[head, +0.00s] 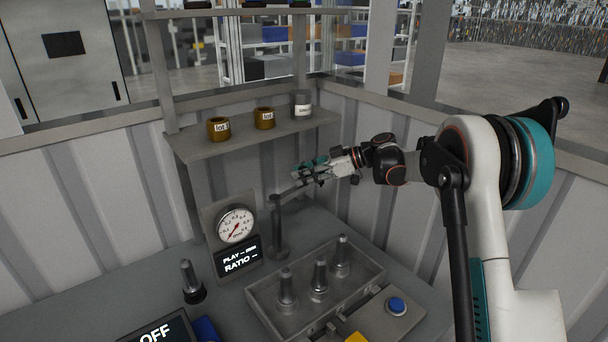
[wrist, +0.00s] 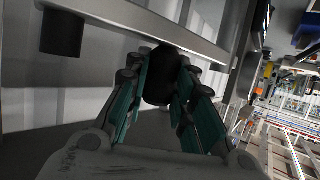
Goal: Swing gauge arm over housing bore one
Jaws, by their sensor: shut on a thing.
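The gauge arm (head: 288,191) is a dark grey bar reaching from the top of an upright post (head: 279,236) on the bench, behind the housing. My gripper (head: 298,173) is at the bar's right end, with its fingers pointing left. In the wrist view my gripper (wrist: 158,82) has its teal fingers closed around a dark rounded knob (wrist: 160,62), below a grey bar (wrist: 150,22). The fingers partly hide the knob. I cannot tell which bore is one.
A dial gauge (head: 236,226) above a PLAY/RATIO display (head: 238,260) stands left of the post. A loose plug (head: 190,280) stands farther left. A shelf (head: 250,137) with small pots is behind. A blue button (head: 397,305) is right of the housing.

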